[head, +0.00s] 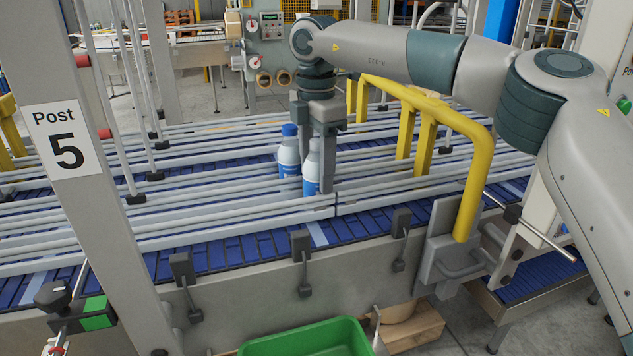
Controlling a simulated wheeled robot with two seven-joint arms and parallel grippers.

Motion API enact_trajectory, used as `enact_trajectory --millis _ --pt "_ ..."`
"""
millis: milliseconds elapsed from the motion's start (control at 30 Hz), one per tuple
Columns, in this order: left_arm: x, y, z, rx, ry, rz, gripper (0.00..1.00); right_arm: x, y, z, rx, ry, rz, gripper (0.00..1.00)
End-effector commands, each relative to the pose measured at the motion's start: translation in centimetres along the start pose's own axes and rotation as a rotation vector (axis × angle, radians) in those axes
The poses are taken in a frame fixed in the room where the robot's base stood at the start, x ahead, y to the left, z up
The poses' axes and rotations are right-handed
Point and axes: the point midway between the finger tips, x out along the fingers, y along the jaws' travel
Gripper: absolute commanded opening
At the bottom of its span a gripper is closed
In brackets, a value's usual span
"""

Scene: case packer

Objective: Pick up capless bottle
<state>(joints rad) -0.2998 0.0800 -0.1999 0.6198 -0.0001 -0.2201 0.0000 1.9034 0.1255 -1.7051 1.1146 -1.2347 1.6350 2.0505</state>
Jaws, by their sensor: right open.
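Two white and blue bottles stand upright on the blue conveyor between the rails. The capless bottle (312,172) is the nearer one, with a bare white neck. The capped bottle (289,152) has a blue cap and stands just behind it to the left. My right gripper (319,175) points straight down at the capless bottle, with its fingers at the bottle's height and open. One finger is just right of the bottle; the other is largely hidden behind the bottles. I cannot tell whether the fingers touch the bottle. My left gripper is not in view.
Grey guide rails (420,183) run along the conveyor (260,248) on both sides of the bottles. A yellow tube guard (477,190) stands to the right under my right arm. A green bin (312,340) is below the front edge. A post marked 5 (95,220) stands at left.

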Motion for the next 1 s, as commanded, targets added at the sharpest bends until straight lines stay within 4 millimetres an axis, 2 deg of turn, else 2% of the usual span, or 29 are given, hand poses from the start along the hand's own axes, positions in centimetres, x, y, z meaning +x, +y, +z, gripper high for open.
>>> enact_trajectory --millis 233,400,767,1000 --pt "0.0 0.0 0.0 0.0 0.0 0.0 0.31 0.0 0.0 0.0 0.0 0.0 0.0 0.52" --pt "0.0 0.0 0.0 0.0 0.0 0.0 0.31 -0.1 0.0 0.0 0.0 0.0 0.0 0.12" --pt "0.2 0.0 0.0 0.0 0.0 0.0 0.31 -0.5 0.1 0.0 0.0 -0.001 0.002 0.12" --pt "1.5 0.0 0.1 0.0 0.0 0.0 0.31 -2.8 0.1 -0.1 0.0 -0.001 0.004 0.12"
